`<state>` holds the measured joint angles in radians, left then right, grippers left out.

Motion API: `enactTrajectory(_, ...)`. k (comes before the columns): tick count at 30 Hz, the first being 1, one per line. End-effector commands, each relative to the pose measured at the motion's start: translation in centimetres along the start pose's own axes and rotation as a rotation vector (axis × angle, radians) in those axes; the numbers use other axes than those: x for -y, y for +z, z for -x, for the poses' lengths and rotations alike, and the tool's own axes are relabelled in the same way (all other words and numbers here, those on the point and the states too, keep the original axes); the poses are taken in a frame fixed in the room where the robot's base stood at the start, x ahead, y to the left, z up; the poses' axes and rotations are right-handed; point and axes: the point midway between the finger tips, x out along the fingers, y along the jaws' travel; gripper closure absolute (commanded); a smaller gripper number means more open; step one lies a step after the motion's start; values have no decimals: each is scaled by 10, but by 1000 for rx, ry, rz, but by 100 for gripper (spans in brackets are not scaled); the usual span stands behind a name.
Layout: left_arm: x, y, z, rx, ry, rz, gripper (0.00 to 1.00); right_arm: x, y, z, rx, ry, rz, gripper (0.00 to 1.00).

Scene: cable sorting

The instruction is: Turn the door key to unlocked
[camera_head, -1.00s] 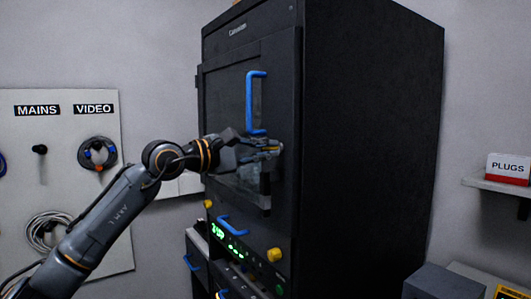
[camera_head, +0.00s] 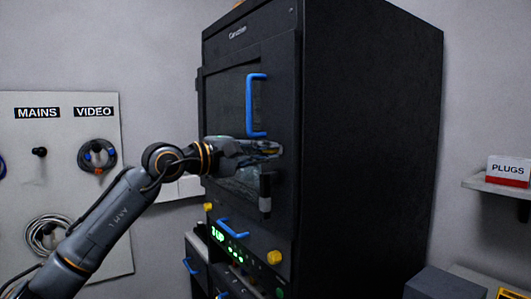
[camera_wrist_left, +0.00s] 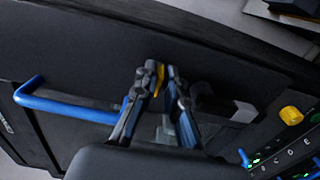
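A tall black cabinet (camera_head: 370,150) has a dark glass front door with a blue upright handle (camera_head: 256,105). My left gripper (camera_head: 278,149) reaches the door's right edge, just below that handle. In the left wrist view its two fingers (camera_wrist_left: 164,72) close in on a small yellow piece (camera_wrist_left: 159,76), which looks like the door key. Most of the key is hidden by the fingers, and its turned angle cannot be read. A dark upright piece (camera_head: 265,193) sits on the door just below the gripper. My right gripper is not in view.
Yellow knobs (camera_head: 274,257), a blue lower handle (camera_head: 232,227) and a green-lit panel (camera_head: 232,242) lie below the door. A board with hanging cables (camera_head: 97,154) is at left. A shelf with a PLUGS box (camera_head: 508,170) is at right.

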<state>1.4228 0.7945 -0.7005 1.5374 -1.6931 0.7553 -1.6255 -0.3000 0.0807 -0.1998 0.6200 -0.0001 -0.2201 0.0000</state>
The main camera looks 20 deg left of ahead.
Motion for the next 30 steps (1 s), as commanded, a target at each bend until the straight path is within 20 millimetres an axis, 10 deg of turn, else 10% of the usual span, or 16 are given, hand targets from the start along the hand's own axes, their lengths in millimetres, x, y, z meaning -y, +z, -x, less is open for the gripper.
enactTrajectory(14,0,-1,6,-1,1,2,68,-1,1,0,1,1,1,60)
enactTrajectory(30,2,-1,106,-2,-2,3,68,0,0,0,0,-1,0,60)
